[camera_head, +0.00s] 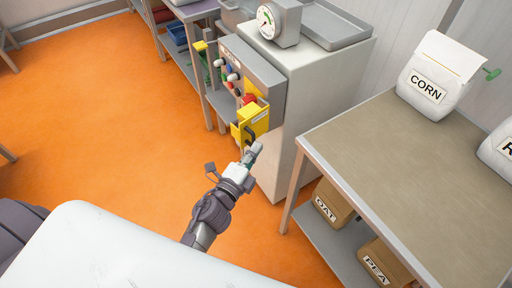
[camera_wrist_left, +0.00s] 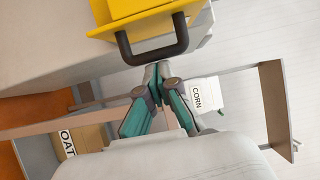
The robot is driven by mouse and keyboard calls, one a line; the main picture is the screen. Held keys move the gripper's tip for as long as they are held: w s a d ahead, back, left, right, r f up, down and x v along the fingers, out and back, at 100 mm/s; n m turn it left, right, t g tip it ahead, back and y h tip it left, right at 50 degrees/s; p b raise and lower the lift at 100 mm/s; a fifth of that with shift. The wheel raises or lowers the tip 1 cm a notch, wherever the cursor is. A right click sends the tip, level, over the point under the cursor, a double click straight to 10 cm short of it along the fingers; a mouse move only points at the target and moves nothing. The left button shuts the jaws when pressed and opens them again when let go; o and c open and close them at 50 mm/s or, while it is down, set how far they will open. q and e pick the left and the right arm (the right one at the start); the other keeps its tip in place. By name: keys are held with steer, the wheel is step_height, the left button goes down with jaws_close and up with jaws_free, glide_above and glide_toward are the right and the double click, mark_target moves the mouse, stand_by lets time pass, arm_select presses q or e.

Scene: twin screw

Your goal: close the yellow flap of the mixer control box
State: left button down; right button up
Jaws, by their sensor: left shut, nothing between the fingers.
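The mixer control box (camera_head: 252,72) is a grey box on the side of a pale cabinet, with knobs and levers on its face. Its yellow flap (camera_head: 256,118) sticks out at the lower end and has a dark handle. In the left wrist view the yellow flap (camera_wrist_left: 132,10) is at the top, with its black handle (camera_wrist_left: 152,55) below it. My left gripper (camera_head: 254,150) is just below the flap in the head view. In the wrist view its closed fingertips (camera_wrist_left: 157,72) are close to the handle; I cannot tell whether they touch. My right gripper is not in view.
A table (camera_head: 400,150) stands at the right with a CORN bag (camera_head: 440,80) on it. OAT (camera_head: 332,204) and PEA (camera_head: 384,264) boxes sit on its lower shelf. A gauge (camera_head: 268,22) and a grey tray (camera_head: 334,24) are on the cabinet.

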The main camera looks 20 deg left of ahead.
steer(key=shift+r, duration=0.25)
